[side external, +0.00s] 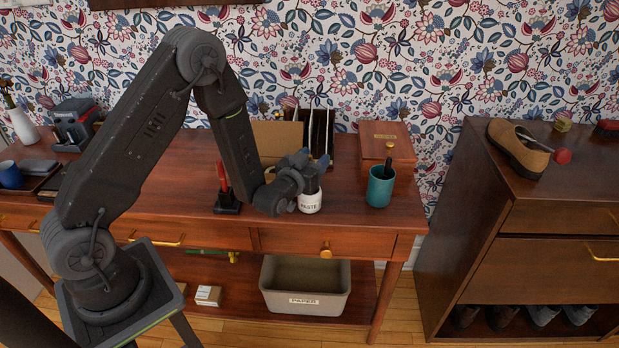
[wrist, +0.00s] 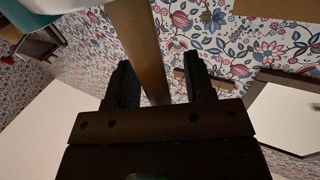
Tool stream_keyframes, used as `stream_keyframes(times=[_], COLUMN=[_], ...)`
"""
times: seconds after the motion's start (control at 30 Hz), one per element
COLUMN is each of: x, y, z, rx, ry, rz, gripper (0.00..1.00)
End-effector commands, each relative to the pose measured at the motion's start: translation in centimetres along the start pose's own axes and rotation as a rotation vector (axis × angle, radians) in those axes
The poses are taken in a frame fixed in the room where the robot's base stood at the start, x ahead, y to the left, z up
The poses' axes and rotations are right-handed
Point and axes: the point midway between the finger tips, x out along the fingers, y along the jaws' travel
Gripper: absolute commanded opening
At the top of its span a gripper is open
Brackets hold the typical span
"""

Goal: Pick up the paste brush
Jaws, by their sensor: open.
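In the side view my gripper (side external: 308,165) is low over the table, right above and partly in front of a white pot labelled PASTE (side external: 311,204). Its fingers are apart. In the wrist view my open gripper (wrist: 162,80) has a tan, wood-like bar (wrist: 150,45) running between its fingers, with a gap visible on the right side. I cannot tell for sure whether this bar is the paste brush's handle. No paste brush shows clearly in the side view, where my gripper hides the pot's mouth.
A teal cup (side external: 380,188) with a dark-handled item stands right of the pot, before a wooden box (side external: 385,141). A red-handled tool on a dark base (side external: 226,205) stands to the left. An upright rack (side external: 318,140) is behind. Bare tabletop (side external: 180,195) lies farther left.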

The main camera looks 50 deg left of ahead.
Motion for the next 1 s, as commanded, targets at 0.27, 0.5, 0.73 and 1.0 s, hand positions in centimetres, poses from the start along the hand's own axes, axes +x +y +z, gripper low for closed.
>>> stream_keyframes(times=[0.27,0.5,0.73,1.0], x=[-0.02,-0.04,-0.03,-0.03], y=[0.01,0.02,0.02,0.02], z=[0.01,0.0,-0.01,-0.16], rx=[0.0,0.0,0.0,0.0], ry=[-0.001,0.0,0.0,0.0], rz=[0.0,0.0,0.0,0.0], gripper=[0.38,0.15,0.0,0.0])
